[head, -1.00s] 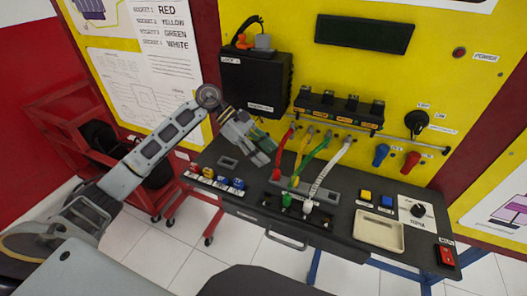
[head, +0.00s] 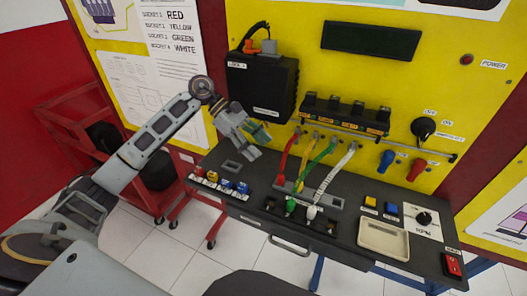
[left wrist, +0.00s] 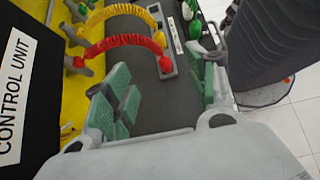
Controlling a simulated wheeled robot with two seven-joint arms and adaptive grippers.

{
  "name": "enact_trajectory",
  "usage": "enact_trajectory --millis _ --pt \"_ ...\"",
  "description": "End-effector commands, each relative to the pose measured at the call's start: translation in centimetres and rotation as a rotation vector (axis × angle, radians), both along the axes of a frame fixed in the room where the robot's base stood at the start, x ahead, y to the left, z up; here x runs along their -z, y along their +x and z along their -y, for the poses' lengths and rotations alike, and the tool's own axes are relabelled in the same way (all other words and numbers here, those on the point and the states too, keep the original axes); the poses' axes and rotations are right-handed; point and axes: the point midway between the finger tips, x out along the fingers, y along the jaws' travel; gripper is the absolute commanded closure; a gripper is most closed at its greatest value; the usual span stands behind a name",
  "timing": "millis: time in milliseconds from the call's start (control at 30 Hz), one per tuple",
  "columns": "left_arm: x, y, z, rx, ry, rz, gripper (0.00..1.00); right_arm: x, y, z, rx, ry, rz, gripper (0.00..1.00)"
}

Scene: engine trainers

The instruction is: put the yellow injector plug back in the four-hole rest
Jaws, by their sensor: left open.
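The yellow injector plug (head: 298,186), on the end of the yellow coiled cable, stands at the grey four-hole rest (head: 336,203) beside the red plug (head: 279,180). In the left wrist view the yellow plug (left wrist: 160,39) shows at the grey strip, beyond the red plug (left wrist: 165,64). How deep it sits I cannot tell. My left gripper (head: 249,138) is open and empty, above the bench to the left of the cables and in front of the black control unit. Its green-padded fingers (left wrist: 165,92) stand wide apart, clear of the plugs. My right gripper is out of view.
The green plug (head: 290,205) and white plug (head: 311,212) stand at the black strip in front of the rest. The black control unit (head: 262,88) is behind my gripper. A beige tray (head: 384,240) lies to the right. Small coloured parts stand at the bench's left edge.

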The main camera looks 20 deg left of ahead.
Motion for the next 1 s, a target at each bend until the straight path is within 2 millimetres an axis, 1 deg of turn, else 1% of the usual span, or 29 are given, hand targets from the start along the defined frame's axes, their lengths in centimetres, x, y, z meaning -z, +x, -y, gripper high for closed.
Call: enact_trajectory --millis 100,333,1000 --pt "-0.8 0.1 -1.0 -0.001 0.001 0.0 0.43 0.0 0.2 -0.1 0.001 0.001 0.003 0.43" --pt "-1.8 0.0 -2.2 -0.001 0.0 -0.001 0.43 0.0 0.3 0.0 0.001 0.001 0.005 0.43" --pt "-1.9 0.0 -2.3 0.0 0.0 0.0 0.43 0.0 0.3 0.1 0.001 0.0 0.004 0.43"
